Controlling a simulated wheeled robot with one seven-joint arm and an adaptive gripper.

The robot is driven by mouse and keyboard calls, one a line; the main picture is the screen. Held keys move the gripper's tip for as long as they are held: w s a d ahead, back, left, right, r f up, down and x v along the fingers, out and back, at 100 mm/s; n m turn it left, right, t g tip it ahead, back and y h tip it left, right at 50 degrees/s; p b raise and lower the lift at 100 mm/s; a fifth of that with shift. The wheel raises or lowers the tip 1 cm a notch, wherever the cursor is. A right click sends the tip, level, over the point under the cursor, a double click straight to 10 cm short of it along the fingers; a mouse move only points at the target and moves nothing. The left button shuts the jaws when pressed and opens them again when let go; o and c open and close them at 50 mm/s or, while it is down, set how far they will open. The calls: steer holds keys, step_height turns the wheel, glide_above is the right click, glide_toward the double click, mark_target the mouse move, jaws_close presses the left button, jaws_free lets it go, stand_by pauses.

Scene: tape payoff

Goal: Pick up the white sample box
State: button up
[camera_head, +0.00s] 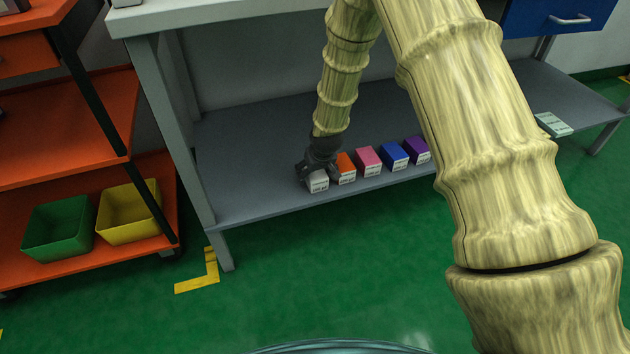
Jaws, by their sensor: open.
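The white sample box (319,184) sits at the left end of a row of small boxes near the front edge of the grey lower shelf (255,195). Its labelled front face shows. My gripper (316,172) is directly over and around the top of the white box, reaching down from above. Its dark fingers are open, and they hide the upper part of the box. I cannot tell whether the fingers touch it.
Right of the white box stand orange (346,168), pink (367,161), blue (393,156) and purple (417,150) boxes, the orange one very close. A pale box (553,125) lies far right. A table leg (190,150) and orange rack (75,120) stand left.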

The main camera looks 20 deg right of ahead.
steer(key=shift+c, duration=0.2)
steer(key=c, duration=1.1)
steer(key=shift+w, duration=0.1)
